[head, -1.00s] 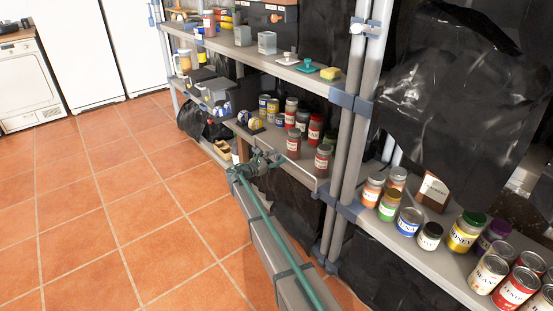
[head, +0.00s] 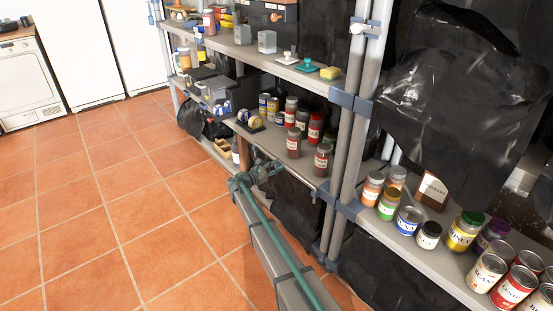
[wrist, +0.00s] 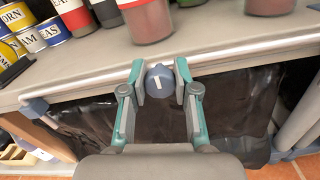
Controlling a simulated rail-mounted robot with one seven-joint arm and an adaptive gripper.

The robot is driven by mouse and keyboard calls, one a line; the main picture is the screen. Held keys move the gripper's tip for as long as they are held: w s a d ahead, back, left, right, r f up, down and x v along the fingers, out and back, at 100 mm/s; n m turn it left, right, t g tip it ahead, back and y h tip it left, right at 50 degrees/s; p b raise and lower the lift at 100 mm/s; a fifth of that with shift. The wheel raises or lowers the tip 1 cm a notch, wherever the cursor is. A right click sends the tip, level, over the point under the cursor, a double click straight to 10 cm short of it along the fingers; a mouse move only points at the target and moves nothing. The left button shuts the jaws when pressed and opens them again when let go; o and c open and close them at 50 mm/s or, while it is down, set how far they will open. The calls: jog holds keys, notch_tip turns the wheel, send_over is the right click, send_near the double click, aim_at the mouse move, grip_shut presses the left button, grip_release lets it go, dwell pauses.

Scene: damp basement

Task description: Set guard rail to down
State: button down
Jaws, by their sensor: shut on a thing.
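The guard rail (wrist: 80,92) appears as a pale grey bar along the front edge of the middle shelf in the wrist view, low against the edge, with the jars standing clear above it. A round blue-grey knob (wrist: 159,82) with a white mark sits at the front of this edge. My gripper (wrist: 160,80) has its two teal-and-grey fingers on either side of the knob and is shut on it. In the head view my gripper (head: 270,170) is at the shelf's front edge, and it hides the knob there.
Several jars and cans (head: 293,142) stand on the middle shelf just behind the edge. More cans (head: 409,220) fill the right shelf. A grey upright post (head: 345,150) stands to the right. Black sheeting (wrist: 230,100) hangs below. The tiled floor at left is clear.

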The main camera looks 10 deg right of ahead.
jog(key=shift+f, duration=0.55)
jog(key=c, duration=0.8)
grip_release()
jog(key=shift+f, duration=0.1)
jog(key=shift+c, duration=0.2)
jog(key=v, duration=1.2)
